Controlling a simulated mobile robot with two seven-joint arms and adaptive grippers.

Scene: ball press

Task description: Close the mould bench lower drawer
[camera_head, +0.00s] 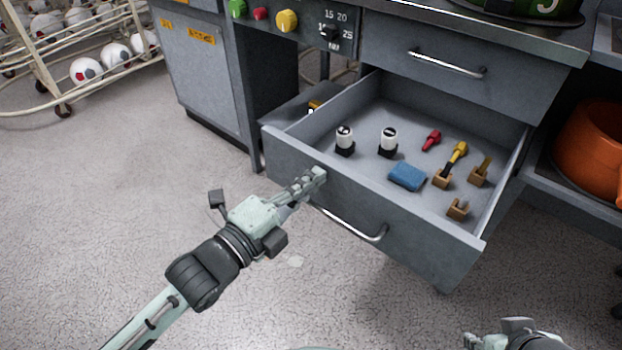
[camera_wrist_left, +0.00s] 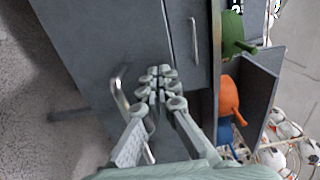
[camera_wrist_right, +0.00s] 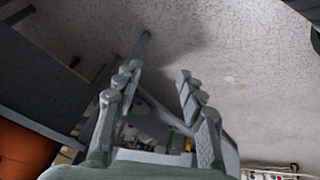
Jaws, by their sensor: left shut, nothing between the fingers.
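The mould bench lower drawer (camera_head: 285,150) is grey and pulled well out, its inside showing. Its bar handle (camera_head: 352,226) is on the front panel. My left gripper (camera_head: 318,176) is shut and empty, its fingertips at the drawer front, left of the handle's middle and near its upper end. I cannot tell whether it touches. In the left wrist view the shut fingers (camera_wrist_left: 160,76) point at a grey front beside a bar handle (camera_wrist_left: 119,100). My right gripper (camera_wrist_right: 157,80) is open and empty; in the head view only part of it shows at the bottom right.
The drawer holds a blue sponge-like block (camera_head: 407,176), two white-capped pieces (camera_head: 388,140) and several small tools. The upper drawer (camera_head: 420,48) above is shut. An orange pot (camera_head: 590,150) stands on the right. A ball rack (camera_head: 60,60) is at the far left. The floor in front is clear.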

